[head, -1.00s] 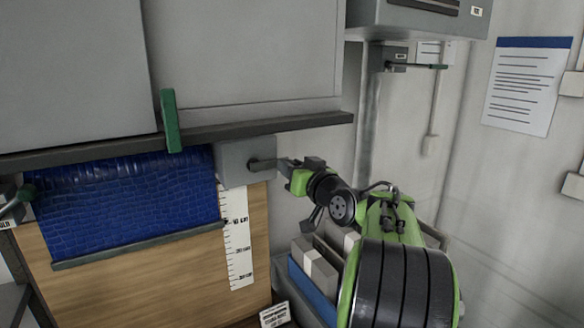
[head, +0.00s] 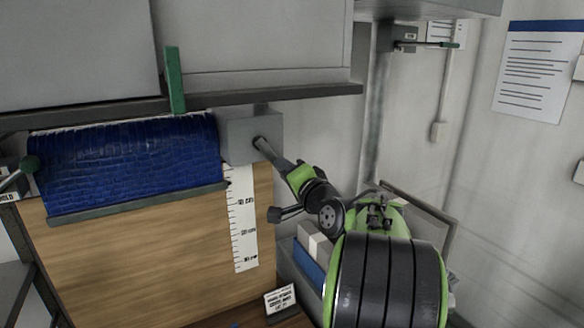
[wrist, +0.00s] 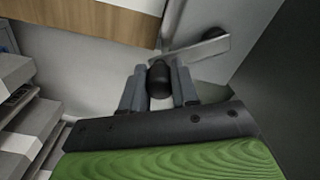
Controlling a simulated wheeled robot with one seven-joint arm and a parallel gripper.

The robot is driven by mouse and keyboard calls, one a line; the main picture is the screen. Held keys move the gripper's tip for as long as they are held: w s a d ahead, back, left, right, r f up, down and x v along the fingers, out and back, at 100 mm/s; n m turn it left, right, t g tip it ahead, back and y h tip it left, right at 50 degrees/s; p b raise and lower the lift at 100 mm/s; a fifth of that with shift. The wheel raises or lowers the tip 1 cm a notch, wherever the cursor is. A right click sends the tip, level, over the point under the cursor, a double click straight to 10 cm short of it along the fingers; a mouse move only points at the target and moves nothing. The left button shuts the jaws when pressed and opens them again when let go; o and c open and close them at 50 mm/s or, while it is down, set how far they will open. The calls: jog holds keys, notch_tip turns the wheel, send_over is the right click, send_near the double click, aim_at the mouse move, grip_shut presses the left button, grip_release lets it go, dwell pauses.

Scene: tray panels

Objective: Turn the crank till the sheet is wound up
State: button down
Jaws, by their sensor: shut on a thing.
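The blue sheet (head: 130,165) hangs from the roller under the cabinet, with a dark bar (head: 140,203) along its lower edge. The bar's right end is near the top of the white scale (head: 242,215). A grey crank box (head: 240,138) sits right of the sheet. Its crank arm points down and right in the head view, and shows as a grey lever (wrist: 203,47) in the wrist view. My gripper (wrist: 158,92) is shut on the black crank knob (wrist: 160,76), one finger on each side. In the head view my arm hides the knob.
A green tab (head: 174,80) hangs at the cabinet edge. A small sign (head: 280,299) and boxes (head: 314,242) stand below my arm. A wall lever (head: 430,46) is at upper right.

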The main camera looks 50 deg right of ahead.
jog(key=shift+w+a+f+m+p, duration=0.25)
jog(key=shift+a+m, duration=0.4)
jog(key=shift+m, duration=0.55)
jog(key=shift+w+a+f+m+p, duration=0.25)
jog(key=shift+a+m, duration=0.45)
jog(key=shift+m, duration=0.5)
jog(key=shift+w+a+f+m+p, duration=0.3)
jog(key=shift+a+m, duration=0.35)
jog(key=shift+m, duration=0.55)
jog(key=shift+s, duration=0.15)
jog(key=c, duration=0.8)
grip_release()
jog(key=shift+r, duration=0.1)
jog(key=shift+c, duration=0.2)
jog(key=shift+s, duration=0.15)
jog(key=b+v, duration=0.4)
jog(key=v, duration=1.1)
jog(key=shift+s+a, duration=0.25)
jog(key=shift+r, duration=0.1)
